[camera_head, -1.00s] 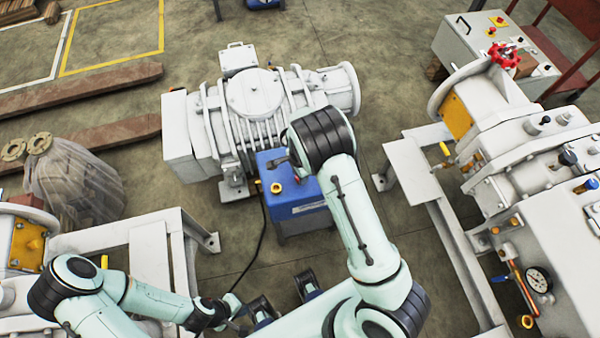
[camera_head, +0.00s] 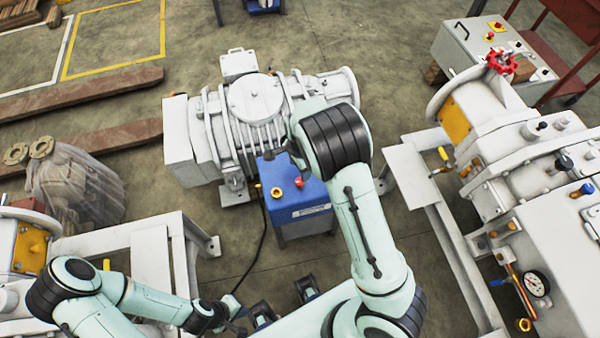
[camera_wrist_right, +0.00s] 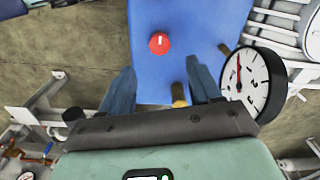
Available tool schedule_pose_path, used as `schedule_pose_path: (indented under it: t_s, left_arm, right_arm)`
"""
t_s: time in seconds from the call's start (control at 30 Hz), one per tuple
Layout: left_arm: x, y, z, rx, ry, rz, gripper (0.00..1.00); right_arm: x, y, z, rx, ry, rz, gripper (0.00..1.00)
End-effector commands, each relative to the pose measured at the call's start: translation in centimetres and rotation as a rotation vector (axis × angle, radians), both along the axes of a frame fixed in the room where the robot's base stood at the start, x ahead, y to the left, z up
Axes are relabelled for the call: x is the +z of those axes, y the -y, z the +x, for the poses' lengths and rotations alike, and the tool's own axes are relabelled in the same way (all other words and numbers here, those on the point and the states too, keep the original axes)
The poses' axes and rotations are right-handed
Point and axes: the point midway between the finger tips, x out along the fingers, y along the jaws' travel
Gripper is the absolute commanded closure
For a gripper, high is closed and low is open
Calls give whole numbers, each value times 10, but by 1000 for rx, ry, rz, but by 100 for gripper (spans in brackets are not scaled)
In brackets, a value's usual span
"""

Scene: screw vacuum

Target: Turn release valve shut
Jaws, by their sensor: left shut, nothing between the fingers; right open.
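The blue unit (camera_head: 300,205) stands on the floor. On its top are a red knob (camera_head: 299,183) with a pale mark and a brass fitting (camera_head: 277,192). Which control is the release valve is not clear from the frames. In the right wrist view, my right gripper (camera_wrist_right: 160,72) is open and empty, its blue-grey fingers reaching toward the unit's top. The red knob (camera_wrist_right: 158,43) shows beyond the gap between them. The brass fitting (camera_wrist_right: 179,94) is near the right finger. My left gripper (camera_head: 237,314) is shut and empty, low in the head view.
A black-rimmed gauge (camera_wrist_right: 253,84) stands close right of my right fingers. A grey pump (camera_head: 255,110) is behind the blue unit. A machine with a red handwheel (camera_head: 501,60) is on the right. A white frame (camera_head: 150,262) is at lower left.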

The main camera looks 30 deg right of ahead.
Motion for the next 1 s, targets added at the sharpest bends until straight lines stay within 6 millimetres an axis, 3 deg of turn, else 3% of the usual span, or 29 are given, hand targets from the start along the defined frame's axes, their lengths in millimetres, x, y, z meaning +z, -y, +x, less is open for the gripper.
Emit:
schedule_pose_path:
  t_s: [0.1, 0.3, 1.0]
  left_arm:
    - [6, 0, 3, 0, 4, 0, 100]
    - [10, 0, 6, 0, 7, 0, 100]
    - [11, 0, 6, 0, 7, 0, 100]
  right_arm:
    - [27, -1, 1, 1, 3, 2, 37]
    - [48, 0, 0, -1, 1, 1, 37]
    - [51, 0, 0, -1, -1, 0, 37]
